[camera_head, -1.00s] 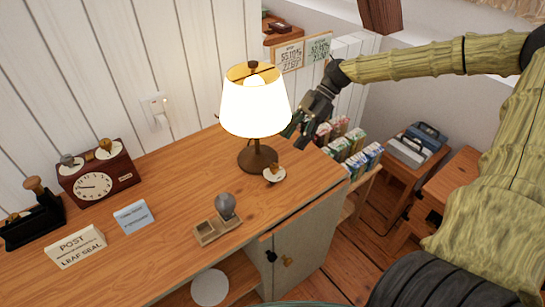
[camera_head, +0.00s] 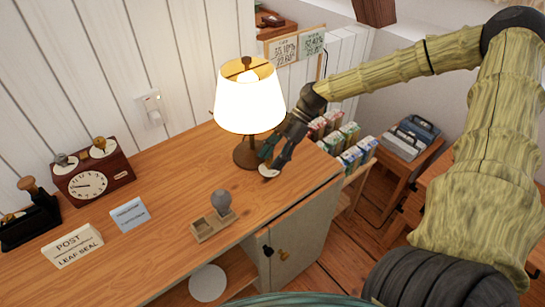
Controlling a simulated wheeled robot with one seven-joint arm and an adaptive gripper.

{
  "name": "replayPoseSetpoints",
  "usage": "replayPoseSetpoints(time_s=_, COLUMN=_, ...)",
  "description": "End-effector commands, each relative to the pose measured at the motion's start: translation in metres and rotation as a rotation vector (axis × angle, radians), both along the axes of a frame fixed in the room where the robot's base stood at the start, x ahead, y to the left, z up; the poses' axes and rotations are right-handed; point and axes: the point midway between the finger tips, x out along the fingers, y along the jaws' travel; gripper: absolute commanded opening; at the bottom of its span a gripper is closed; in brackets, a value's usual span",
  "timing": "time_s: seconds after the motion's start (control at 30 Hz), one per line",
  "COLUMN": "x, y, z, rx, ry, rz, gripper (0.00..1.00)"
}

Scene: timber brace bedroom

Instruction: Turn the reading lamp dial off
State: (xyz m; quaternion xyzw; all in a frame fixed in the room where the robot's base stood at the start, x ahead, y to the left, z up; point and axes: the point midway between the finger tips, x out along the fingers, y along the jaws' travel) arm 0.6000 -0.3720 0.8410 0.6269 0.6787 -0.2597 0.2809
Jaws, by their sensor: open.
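The reading lamp (camera_head: 250,104) is lit, with a cream shade and a dark base (camera_head: 246,153) on the wooden desk. A small pale round dial plate (camera_head: 266,171) lies on the desk just right of the base. Its brass knob is hidden behind my gripper. My gripper (camera_head: 268,166) is open and points down over the dial, with its fingers close around or in front of the knob. I cannot tell whether they touch it.
Coloured cartons (camera_head: 350,158) fill a rack on the right.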

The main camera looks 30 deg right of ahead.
Motion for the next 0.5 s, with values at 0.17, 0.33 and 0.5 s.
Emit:
replayPoseSetpoints(time_s=0.17, x=-0.0003, y=0.0029, z=-0.0035, rx=0.0, ry=0.001, rz=-0.001, gripper=0.47)
replayPoseSetpoints(time_s=0.33, x=-0.0002, y=0.0031, z=-0.0035, rx=0.0, ry=-0.001, rz=-0.001, gripper=0.47)
replayPoseSetpoints(time_s=0.5, x=-0.0002, y=0.003, z=-0.0033, rx=0.0, ry=-0.001, rz=-0.001, gripper=0.31)
